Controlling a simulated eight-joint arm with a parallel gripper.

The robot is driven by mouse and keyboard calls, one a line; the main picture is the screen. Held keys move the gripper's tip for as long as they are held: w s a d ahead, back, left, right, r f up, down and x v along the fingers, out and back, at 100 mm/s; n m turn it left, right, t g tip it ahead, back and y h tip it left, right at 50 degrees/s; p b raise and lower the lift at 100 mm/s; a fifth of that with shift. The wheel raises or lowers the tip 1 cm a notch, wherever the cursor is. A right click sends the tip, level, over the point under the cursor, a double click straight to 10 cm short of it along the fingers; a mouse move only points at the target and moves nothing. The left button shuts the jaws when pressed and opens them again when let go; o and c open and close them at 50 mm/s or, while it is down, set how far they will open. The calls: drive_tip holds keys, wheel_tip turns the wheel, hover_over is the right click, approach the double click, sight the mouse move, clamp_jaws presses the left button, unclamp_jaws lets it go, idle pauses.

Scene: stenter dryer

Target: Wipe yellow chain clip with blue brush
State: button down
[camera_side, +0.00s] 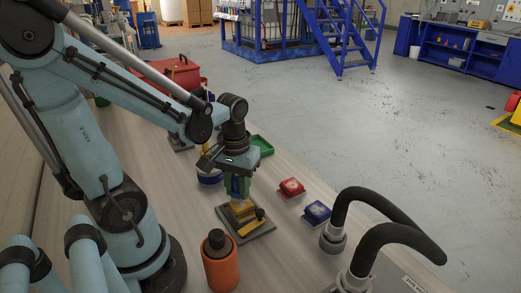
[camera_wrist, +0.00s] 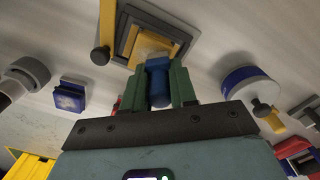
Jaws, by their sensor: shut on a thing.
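My gripper (camera_side: 238,192) points down, its green fingers shut on the blue brush (camera_wrist: 158,85). The brush's blue handle stands upright between the fingers, and in the side view it is mostly hidden by them. The yellow chain clip (camera_side: 250,226) sits on a dark grey base plate (camera_side: 262,233) directly below my gripper, with a black knob at its right side. In the wrist view the clip (camera_wrist: 178,28) shows just beyond the brush. The brush's lower end is at the clip; I cannot tell whether they touch.
An orange bottle (camera_side: 221,268) stands in front. A red block (camera_side: 291,187) and a blue block (camera_side: 317,210) lie to the right, before black hoses (camera_side: 385,232). A blue-banded round container (camera_side: 209,177), a green tray (camera_side: 263,147) and a red toolbox (camera_side: 180,74) are behind.

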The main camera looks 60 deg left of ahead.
drive_tip(key=shift+a, duration=0.85)
drive_tip(key=shift+d, duration=3.2)
wheel_tip(320, 180, up, 8)
drive_tip(key=shift+a, duration=0.1)
drive_tip(key=shift+w+f, duration=0.15)
drive_tip(key=shift+f, duration=0.05)
